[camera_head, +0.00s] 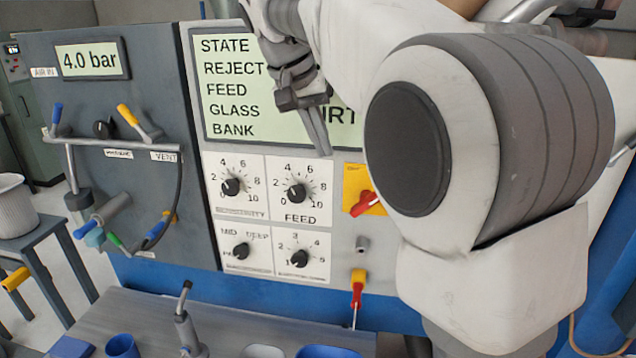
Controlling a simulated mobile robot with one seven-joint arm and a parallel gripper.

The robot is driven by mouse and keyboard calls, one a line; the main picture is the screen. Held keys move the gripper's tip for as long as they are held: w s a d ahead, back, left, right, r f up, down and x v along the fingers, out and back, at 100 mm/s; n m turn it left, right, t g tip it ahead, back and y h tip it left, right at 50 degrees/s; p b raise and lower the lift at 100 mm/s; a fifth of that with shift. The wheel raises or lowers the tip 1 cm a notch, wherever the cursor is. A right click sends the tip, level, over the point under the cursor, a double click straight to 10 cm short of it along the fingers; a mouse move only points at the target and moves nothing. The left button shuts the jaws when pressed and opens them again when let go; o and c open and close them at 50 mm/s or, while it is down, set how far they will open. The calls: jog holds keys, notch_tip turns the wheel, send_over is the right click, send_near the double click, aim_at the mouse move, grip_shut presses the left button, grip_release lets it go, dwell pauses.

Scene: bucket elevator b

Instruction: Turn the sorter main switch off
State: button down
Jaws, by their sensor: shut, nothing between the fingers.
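The likely sorter main switch is a red handle (365,204) on a yellow plate (354,176), on the light panel just left of my large arm joint. The handle is tilted, its lower left end pointing down. The plate's label is too small to read, and my arm borders its right side. My gripper (325,152) is shut and empty, pointing down in front of the lower edge of the display (235,90). It is above and left of the switch, apart from it in the picture.
Several dials, including the FEED dial (296,194), lie left of the switch. A red and yellow screwdriver-like tool (357,290) hangs below it. The grey panel (90,190) at left carries valves and tubing. A grey bench (145,310) with blue containers stands in front.

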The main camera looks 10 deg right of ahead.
jog(key=shift+w+a, duration=0.3)
jog(key=shift+w, duration=0.05)
send_near(354, 208)
notch_tip(354, 208, down, 2)
jog(key=w, duration=0.2)
jog(key=shift+s+d+f, duration=0.15)
jog(key=shift+d+f, duration=0.15)
jog(key=shift+f, duration=0.3)
jog(key=shift+s+d+f, duration=0.1)
jog(key=shift+d+f, duration=0.25)
jog(key=shift+f, duration=0.2)
jog(key=shift+s+d+f, duration=0.15)
jog(key=shift+d+f, duration=0.15)
jog(key=shift+f, duration=0.3)
